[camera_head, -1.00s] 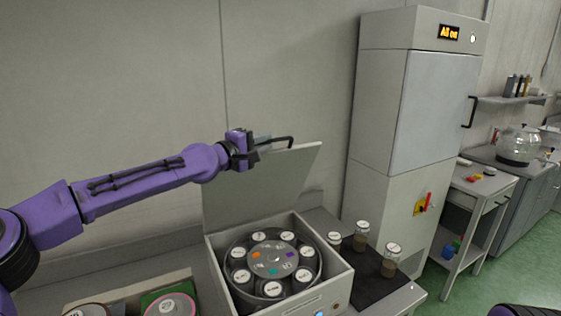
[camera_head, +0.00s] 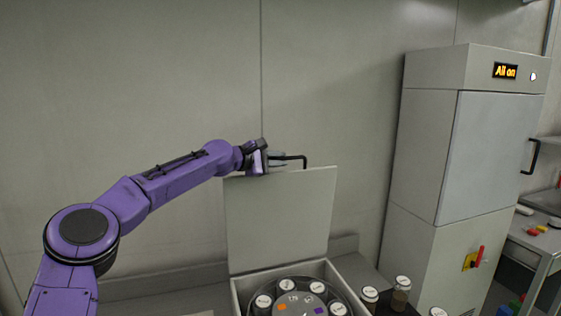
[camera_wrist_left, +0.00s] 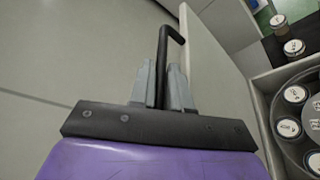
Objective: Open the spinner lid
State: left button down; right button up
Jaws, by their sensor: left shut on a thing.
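The spinner lid (camera_head: 280,215) is a flat grey panel that stands upright at the back of the spinner box (camera_head: 236,290). In the left wrist view the lid (camera_wrist_left: 222,75) shows as a slanting pale panel. A black bar handle (camera_head: 297,158) sits at the lid's top edge. My left gripper (camera_head: 275,161) is shut on the handle; in the left wrist view its grey fingers (camera_wrist_left: 160,88) close around the black bar (camera_wrist_left: 163,50). The box is open, with the round rotor (camera_head: 300,305) and several white-capped jars showing inside. My right gripper is not in view.
White-capped jars (camera_head: 401,295) stand on a dark mat right of the spinner. A tall grey cabinet (camera_head: 430,150) with an "All on" display and a red-handled switch (camera_head: 479,257) stands further right. A plain wall (camera_head: 150,80) is behind the lid.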

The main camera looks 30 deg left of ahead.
pick_arm(q)
jog(key=c, duration=1.2)
grip_release()
jog(key=shift+o, duration=0.2)
jog(key=shift+w+d, duration=0.1)
jog(key=shift+w, duration=0.05)
jog(key=b+v, duration=0.5)
jog(key=v, duration=0.5)
jog(key=shift+s, duration=0.25)
